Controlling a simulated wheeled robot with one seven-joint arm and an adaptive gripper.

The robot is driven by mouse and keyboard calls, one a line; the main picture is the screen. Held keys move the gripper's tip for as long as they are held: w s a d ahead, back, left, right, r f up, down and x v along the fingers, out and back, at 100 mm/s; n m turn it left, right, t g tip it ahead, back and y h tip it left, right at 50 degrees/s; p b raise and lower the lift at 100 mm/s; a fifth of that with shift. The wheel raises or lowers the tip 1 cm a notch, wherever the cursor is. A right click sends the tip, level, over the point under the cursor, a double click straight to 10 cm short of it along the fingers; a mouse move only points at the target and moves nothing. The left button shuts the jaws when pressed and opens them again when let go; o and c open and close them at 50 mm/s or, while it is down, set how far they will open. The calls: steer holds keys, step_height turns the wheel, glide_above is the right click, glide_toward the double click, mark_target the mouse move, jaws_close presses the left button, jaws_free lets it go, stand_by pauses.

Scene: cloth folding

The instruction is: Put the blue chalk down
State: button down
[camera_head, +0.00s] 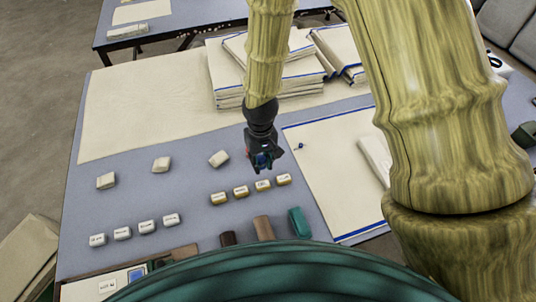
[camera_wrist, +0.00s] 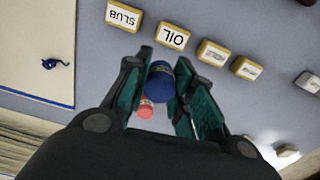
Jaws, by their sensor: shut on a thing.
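My gripper (camera_head: 264,162) is over the blue-grey table (camera_head: 120,205), just left of a cream cloth with a blue edge. In the wrist view, my gripper (camera_wrist: 166,98) has its green-padded fingers on both sides of the blue chalk (camera_wrist: 160,80), a short dark blue cylinder. The chalk shows as a small blue patch between the fingers in the head view (camera_head: 263,160). My gripper is shut on the blue chalk. Its height above the table is hard to tell.
Labelled blocks, among them "OIL" (camera_wrist: 172,36) and "SLUB" (camera_wrist: 124,16), stand in a row near my gripper. A small blue knotted piece (camera_head: 300,146) lies on the cream cloth (camera_head: 335,190). Folded cloths (camera_head: 290,85) are stacked at the back. Pale lumps (camera_head: 162,165) lie left.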

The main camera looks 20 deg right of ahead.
steer(key=shift+s+a+f+n+b, duration=0.3)
steer(key=shift+s+a+f+b, duration=0.55)
steer(key=shift+a, duration=0.25)
steer(key=shift+s+a, duration=0.25)
steer(key=shift+s, duration=0.15)
steer(key=w+d+p, duration=0.1)
steer(key=w+d, duration=0.2)
steer(key=w, duration=0.1)
steer(key=w+d+f+p, duration=0.1)
steer(key=w+d, duration=0.2)
steer(key=w, duration=0.1)
steer(key=w+d+p, duration=0.1)
steer(key=w+d, duration=0.2)
steer(key=w, duration=0.2)
steer(key=shift+f, duration=0.2)
steer(key=shift+a+f+p, duration=0.1)
steer(key=shift+f+p, duration=0.6)
steer(key=shift+f, duration=1.05)
steer(key=shift+f, duration=0.1)
steer(key=c, duration=1.7)
jaws_free()
steer(key=shift+f, duration=0.1)
steer(key=o, duration=0.5)
steer(key=shift+c, duration=0.2)
